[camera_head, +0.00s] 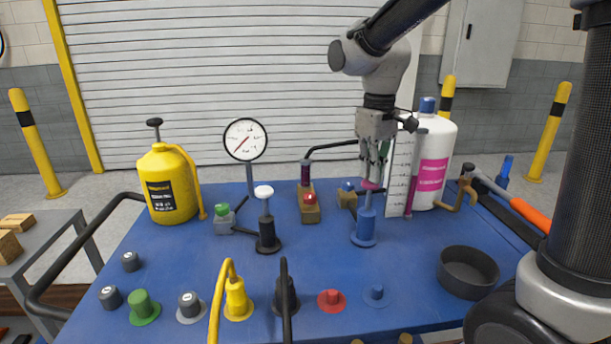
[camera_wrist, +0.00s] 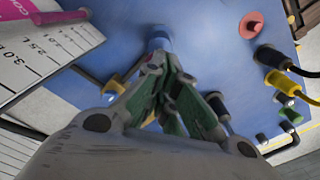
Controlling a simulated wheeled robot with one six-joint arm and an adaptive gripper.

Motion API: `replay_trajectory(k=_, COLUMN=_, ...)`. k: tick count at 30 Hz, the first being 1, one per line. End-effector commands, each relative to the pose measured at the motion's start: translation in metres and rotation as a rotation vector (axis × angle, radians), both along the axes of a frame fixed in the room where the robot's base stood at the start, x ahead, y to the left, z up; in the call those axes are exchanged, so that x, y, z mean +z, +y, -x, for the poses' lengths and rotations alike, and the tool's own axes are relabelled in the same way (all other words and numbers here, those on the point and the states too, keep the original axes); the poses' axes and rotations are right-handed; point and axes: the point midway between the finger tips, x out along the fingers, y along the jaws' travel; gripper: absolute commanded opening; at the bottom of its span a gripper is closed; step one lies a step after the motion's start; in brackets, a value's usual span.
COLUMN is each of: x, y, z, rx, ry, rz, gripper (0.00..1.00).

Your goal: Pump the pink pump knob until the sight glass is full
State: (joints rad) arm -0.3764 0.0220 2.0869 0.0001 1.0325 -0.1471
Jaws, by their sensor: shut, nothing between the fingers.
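The pink pump knob (camera_head: 371,185) tops a thin rod on the blue pump body (camera_head: 364,230), which stands upright on the blue table. My gripper (camera_head: 373,178) is shut and empty, pointing down with its fingertips at the knob's top; I cannot tell whether they touch. In the wrist view my shut fingertips (camera_wrist: 155,62) hide the knob, and part of the blue pump (camera_wrist: 159,38) shows beyond them. A white graduated scale (camera_head: 399,175) stands right of the pump. A thin tube with pink in it (camera_head: 411,195) is beside the scale; its fill level is unclear.
A white bottle with a pink label (camera_head: 433,160) stands close behind the scale. A red-knobbed valve (camera_head: 310,200), a white-knobbed black pump (camera_head: 266,225) and a pressure gauge (camera_head: 245,139) are to the left. A black bowl (camera_head: 468,285) is at front right.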

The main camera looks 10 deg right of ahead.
Motion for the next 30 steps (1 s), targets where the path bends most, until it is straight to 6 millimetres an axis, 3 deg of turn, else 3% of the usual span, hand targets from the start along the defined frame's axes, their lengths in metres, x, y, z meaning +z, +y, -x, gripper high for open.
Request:
replay_trajectory(k=13, x=0.006, y=0.000, z=0.000, rx=0.000, ry=-0.001, rz=0.000, gripper=0.00)
replay_trajectory(k=24, x=0.052, y=0.000, z=0.000, rx=0.000, ry=-0.002, rz=-0.001, gripper=0.00)
replay_trajectory(k=30, x=0.063, y=0.000, z=0.000, rx=0.000, ry=0.001, rz=0.000, gripper=0.00)
